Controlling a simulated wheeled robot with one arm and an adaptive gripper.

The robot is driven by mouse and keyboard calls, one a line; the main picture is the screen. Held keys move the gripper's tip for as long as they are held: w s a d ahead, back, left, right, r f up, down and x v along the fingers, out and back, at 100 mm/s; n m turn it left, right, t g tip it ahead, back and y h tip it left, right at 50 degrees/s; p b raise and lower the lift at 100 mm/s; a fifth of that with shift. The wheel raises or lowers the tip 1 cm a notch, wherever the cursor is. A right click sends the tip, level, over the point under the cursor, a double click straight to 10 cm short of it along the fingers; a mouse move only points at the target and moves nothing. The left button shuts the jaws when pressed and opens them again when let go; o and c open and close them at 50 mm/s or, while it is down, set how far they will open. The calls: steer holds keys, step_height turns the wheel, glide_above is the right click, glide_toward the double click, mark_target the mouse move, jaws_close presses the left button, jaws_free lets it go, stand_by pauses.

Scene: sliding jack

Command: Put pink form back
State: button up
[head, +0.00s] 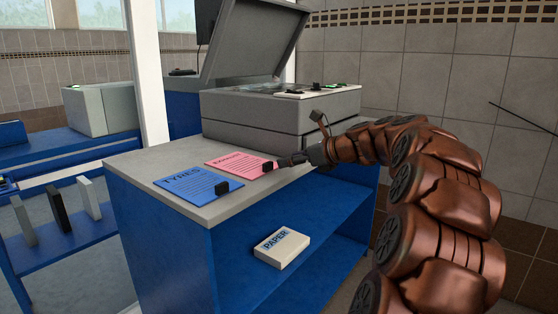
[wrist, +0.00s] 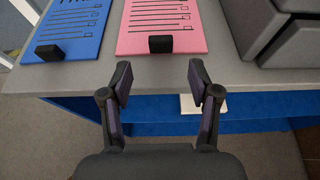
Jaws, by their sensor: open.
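The pink form (head: 243,164) lies flat on the grey counter top (head: 150,165), with a small black block (head: 267,167) at its near edge. In the wrist view the pink form (wrist: 162,22) is at the top centre, and its black block (wrist: 160,44) faces my gripper. My gripper (wrist: 158,72) is open and empty, with its fingertips near the counter's front edge, apart from the form. In the head view my gripper (head: 284,161) is at the right side of the form.
A blue form (head: 198,185) with a black block (head: 222,188) lies left of the pink one. A grey copier (head: 280,110) with its lid raised stands behind. A paper pack (head: 282,248) sits on the blue shelf below. A tiled wall is at right.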

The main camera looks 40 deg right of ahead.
steer(key=shift+v, duration=2)
